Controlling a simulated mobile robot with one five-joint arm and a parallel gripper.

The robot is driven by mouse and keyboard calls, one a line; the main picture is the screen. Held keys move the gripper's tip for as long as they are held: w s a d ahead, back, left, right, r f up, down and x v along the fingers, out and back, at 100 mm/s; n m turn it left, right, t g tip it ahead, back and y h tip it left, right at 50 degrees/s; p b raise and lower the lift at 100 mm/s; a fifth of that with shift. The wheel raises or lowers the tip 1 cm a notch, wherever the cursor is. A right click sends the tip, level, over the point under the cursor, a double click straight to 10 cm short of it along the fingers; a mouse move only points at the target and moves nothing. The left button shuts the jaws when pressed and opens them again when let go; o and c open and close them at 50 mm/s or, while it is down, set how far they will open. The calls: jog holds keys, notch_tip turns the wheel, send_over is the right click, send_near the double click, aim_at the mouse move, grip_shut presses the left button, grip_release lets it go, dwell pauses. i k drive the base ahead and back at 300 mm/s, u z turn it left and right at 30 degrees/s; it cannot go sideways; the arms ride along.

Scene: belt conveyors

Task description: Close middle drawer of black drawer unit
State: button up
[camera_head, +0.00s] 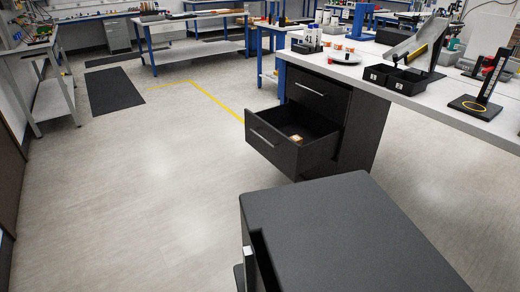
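The black drawer unit (363,128) stands under the front edge of a white-topped workbench, right of the picture's middle. Its upper drawer (318,95) is shut and has a silver bar handle (309,88). The drawer below it (275,146) is pulled well out toward the left, with its own silver handle (265,137) on the front. A small tan object (296,138) lies inside that open drawer. The lowest part of the unit is hidden, so I cannot see a further drawer. My gripper is not in view.
The workbench top (430,98) holds black bins (392,79), a stand (485,85) and small items. A dark block-like shape fills the bottom right foreground. Open grey floor (150,190) lies left of the open drawer. A yellow line (215,100) runs behind it.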

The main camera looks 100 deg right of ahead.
aim_at(269, 131)
jog(key=z, duration=1.4)
jog(key=i, duration=0.1)
jog(key=z, duration=2.4)
jog(key=i, duration=1)
